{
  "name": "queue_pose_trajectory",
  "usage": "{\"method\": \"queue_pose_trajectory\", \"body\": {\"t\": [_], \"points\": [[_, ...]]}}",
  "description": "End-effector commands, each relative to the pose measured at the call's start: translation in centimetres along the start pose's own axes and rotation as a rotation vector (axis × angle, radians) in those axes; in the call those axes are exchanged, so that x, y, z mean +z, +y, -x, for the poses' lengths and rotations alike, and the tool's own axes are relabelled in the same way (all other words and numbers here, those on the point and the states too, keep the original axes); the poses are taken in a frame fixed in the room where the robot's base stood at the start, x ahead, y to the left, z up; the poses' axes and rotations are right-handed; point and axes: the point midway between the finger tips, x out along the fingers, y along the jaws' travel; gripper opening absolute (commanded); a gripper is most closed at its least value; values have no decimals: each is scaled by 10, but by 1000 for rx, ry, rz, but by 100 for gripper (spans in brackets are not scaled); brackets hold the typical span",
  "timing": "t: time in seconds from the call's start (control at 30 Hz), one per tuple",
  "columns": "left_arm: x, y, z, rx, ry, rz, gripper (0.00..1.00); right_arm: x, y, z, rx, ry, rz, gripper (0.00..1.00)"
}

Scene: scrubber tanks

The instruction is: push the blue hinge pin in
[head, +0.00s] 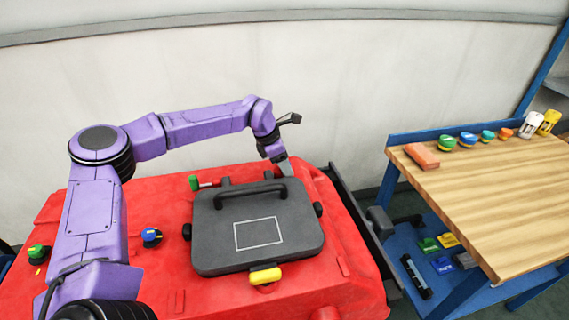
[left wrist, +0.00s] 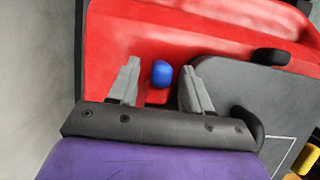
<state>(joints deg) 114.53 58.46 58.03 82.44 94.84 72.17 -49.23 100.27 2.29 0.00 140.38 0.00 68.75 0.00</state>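The blue hinge pin (left wrist: 162,73) shows in the left wrist view as a round blue head above the red tank top (left wrist: 125,30), beside the dark grey lid (left wrist: 260,90). My left gripper (left wrist: 160,68) is open, with one grey finger on each side of the blue head in the picture. I cannot tell whether either finger touches it. In the head view my left gripper (head: 286,168) is over the far right corner of the grey lid (head: 285,235), and the blue pin is hidden there. My right gripper is not in view.
A green-headed pin (head: 195,183) lies by the lid's far left corner. A yellow latch (head: 265,275) is at the lid's front. Blue (head: 151,236) and green (head: 38,252) knobs sit on the left. A wooden bench (head: 490,195) with several small items stands right.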

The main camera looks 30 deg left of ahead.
Motion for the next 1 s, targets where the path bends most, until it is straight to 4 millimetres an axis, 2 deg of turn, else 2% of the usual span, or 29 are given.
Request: {"method": "queue_pose_trajectory", "body": {"t": [0.17, 0.27, 0.5, 0.7, 1.0], "points": [[1, 0, 1, 0, -1, -2, 49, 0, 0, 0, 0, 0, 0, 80], [2, 0, 12, 2, -4, -2, 49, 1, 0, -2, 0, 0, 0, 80], [-1, 1, 69, 4, -6, 0, 49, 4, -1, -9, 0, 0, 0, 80], [-2, 0, 101, 2, -3, 2, 49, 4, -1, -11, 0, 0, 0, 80], [-2, 0, 106, 0, -2, 1, 49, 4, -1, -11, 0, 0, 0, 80]]}}
